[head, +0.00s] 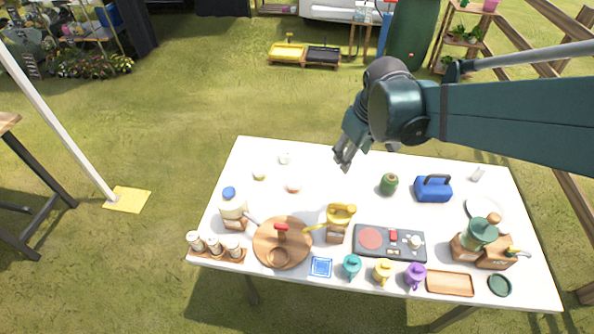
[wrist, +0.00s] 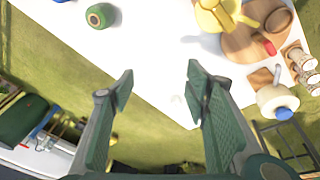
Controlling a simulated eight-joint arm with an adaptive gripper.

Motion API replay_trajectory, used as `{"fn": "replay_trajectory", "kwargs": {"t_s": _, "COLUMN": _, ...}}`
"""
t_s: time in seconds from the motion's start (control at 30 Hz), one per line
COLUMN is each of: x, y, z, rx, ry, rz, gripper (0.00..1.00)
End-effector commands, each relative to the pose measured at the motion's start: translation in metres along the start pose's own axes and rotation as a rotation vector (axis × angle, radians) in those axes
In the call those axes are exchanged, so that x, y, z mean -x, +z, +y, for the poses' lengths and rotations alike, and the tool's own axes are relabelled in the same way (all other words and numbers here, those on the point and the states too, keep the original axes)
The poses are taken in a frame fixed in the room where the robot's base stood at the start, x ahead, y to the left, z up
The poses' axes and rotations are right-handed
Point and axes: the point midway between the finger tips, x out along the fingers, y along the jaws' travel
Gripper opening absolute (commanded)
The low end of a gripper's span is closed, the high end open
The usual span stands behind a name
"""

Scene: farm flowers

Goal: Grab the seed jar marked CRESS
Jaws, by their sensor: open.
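Three small white jars with brown tops (head: 214,245) stand in a row in a wooden rack (head: 222,257) at the table's front left corner. The row also shows at the right edge of the wrist view (wrist: 301,62). The jars' labels are too small to read, so I cannot tell which is CRESS. My gripper (head: 343,158) is above the back middle of the table, far from the rack. In the wrist view its two fingers (wrist: 160,82) are spread apart with nothing between them.
A yellow pot (head: 341,214), coloured mugs, a stove panel (head: 372,239) and a green grinder (head: 481,233) stand farther right. The back middle is mostly clear.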

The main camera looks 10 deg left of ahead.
Motion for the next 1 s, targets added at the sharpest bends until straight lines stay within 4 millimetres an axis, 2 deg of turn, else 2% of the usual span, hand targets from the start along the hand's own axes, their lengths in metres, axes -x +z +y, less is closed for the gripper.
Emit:
{"fn": "replay_trajectory", "kwargs": {"t_s": 0.4, "x": -0.052, "y": -0.052, "z": -0.023, "rx": 0.179, "ry": -0.055, "rz": -0.064, "gripper": 0.47}}
{"fn": "replay_trajectory", "kwargs": {"t_s": 1.0, "x": -0.142, "y": -0.109, "z": -0.074, "rx": 0.435, "ry": -0.140, "rz": -0.150, "gripper": 0.47}}
